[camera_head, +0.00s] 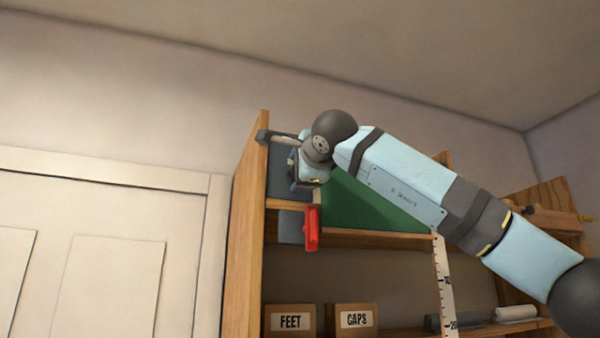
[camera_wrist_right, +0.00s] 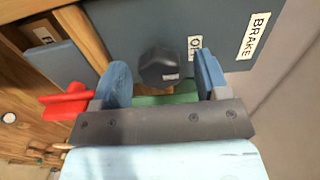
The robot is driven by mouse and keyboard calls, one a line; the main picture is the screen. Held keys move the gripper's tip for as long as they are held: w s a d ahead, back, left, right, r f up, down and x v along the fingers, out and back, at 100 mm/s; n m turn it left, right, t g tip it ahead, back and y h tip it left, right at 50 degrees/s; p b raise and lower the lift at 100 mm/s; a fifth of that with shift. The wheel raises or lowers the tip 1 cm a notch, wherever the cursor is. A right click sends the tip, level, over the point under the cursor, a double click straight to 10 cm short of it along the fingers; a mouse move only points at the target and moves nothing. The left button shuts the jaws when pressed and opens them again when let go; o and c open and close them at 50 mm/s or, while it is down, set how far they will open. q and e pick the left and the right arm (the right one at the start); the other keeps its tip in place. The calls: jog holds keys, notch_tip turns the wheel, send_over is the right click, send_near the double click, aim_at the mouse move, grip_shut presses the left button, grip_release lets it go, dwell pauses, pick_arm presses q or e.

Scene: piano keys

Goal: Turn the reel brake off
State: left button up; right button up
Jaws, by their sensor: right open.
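In the right wrist view a dark, faceted knob (camera_wrist_right: 160,66) sits on a blue-grey panel (camera_wrist_right: 125,20). A white label reading BRAKE (camera_wrist_right: 254,36) is on the panel to the right. A smaller label (camera_wrist_right: 195,47) beside the knob starts with O; the rest is hidden behind a finger. My right gripper (camera_wrist_right: 161,75) is open, with one blue finger on each side of the knob in the picture. I cannot tell whether they touch it. In the head view my right gripper (camera_head: 308,172) is at the shelf's left end and hides the knob. My left gripper is not in view.
A red handle (camera_head: 312,229) hangs below the shelf board, and it shows left of the fingers in the wrist view (camera_wrist_right: 66,103). The wooden shelf side (camera_head: 247,220) stands close left. Boxes labelled FEET (camera_head: 291,321) and CAPS (camera_head: 355,320) are below. A green surface (camera_head: 365,212) lies under my arm.

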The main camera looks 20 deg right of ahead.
jog(key=s+b, duration=0.5)
jog(key=s, duration=0.8)
jog(key=shift+s+d, duration=0.25)
jog(key=shift+s, duration=0.05)
